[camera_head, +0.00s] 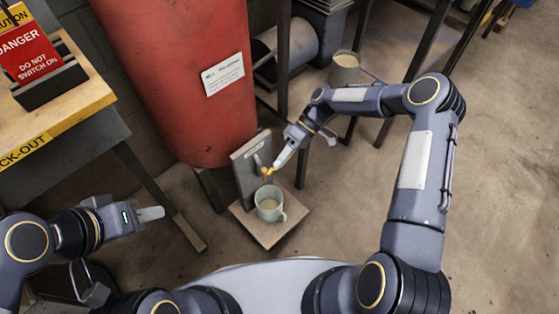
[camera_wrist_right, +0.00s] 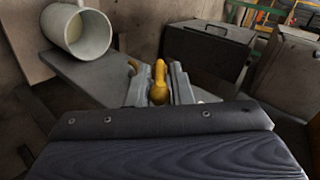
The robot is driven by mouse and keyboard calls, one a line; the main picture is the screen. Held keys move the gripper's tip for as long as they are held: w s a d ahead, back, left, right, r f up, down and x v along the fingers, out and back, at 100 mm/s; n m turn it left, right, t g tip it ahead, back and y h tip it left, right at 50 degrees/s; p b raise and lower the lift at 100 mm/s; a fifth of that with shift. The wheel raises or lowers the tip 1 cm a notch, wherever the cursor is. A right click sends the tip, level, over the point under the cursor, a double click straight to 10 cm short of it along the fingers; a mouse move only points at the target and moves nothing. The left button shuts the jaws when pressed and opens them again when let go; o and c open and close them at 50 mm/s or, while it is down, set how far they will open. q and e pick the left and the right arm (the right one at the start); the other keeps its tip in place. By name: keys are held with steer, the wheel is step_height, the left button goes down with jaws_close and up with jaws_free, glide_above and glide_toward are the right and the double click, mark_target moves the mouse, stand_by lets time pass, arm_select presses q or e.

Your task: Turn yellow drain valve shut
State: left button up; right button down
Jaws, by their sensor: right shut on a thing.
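The yellow drain valve (camera_head: 267,171) is on a grey plate (camera_head: 250,165) below the red tank (camera_head: 190,80). My right gripper (camera_head: 276,166) is at the valve from the right. In the right wrist view, the yellow handle (camera_wrist_right: 159,82) stands between the two fingers, which are shut on it.
The mug stands on a square wooden board (camera_head: 268,232) on the floor. A bench (camera_head: 60,100) with a red danger sign (camera_head: 28,48) is at the left. A bucket-like container (camera_head: 345,68) and dark metal legs stand behind my right arm. The floor at right is clear.

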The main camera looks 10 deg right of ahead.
steer(key=shift+w+d+f+g+y+b, duration=0.15)
steer(key=shift+f+g+y+b, duration=0.5)
steer(key=shift+b, duration=0.45)
steer(key=shift+w+d+f+g+y+b, duration=0.15)
steer(key=shift+f+g+y+b, duration=0.25)
steer(key=shift+y+b, duration=0.55)
steer(key=shift+d+f+g+y+b, duration=0.15)
steer(key=shift+f+g+y+b, duration=0.4)
steer(key=shift+b, duration=0.65)
steer(key=shift+r, duration=0.15)
steer(key=c, duration=1.5)
jaws_free()
